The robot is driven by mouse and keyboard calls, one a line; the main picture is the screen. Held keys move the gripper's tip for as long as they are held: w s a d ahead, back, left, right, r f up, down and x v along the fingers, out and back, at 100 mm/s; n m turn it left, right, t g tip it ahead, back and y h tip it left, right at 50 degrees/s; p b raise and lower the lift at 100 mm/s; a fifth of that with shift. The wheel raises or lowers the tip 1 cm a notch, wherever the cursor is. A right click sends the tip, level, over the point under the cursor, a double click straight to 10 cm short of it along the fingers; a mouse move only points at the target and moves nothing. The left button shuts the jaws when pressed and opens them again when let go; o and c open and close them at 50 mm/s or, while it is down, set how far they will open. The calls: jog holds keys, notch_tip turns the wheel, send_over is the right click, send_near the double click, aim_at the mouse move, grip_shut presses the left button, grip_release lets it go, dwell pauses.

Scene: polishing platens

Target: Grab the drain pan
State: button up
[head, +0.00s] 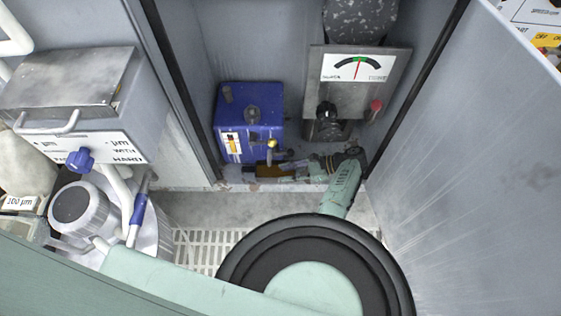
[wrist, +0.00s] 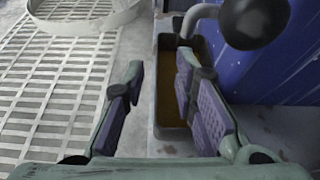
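The drain pan is a small, dark, narrow tray (head: 270,171) with orange-brown liquid in it. It sits on the cabinet floor, in front of the blue unit. In the wrist view the drain pan (wrist: 172,134) lies lengthwise beyond and below my fingers. My gripper (wrist: 160,68) is open, with a wide gap between its purple-padded fingers. The right finger overlaps the pan in the picture and hides part of it; the left finger is to the left of the pan. I cannot tell whether either touches it. In the head view my gripper (head: 291,164) is just right of the pan.
The blue unit (head: 248,112) with a tap and dark knob (wrist: 254,18) stands close over the pan. A grey gauge box (head: 358,68) is to the right. Cabinet walls close in both sides. A slatted grate (wrist: 45,90) lies outside, left in the wrist view.

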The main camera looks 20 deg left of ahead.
aim_at(271, 178)
jog(key=shift+d+f, duration=0.1)
jog(key=shift+f, duration=0.15)
jog(key=shift+a+f, duration=0.1)
jog(key=shift+a, duration=0.25)
jog(key=x, duration=0.6)
jog(key=shift+s+f, duration=0.3)
jog(key=shift+c, duration=0.6)
grip_shut()
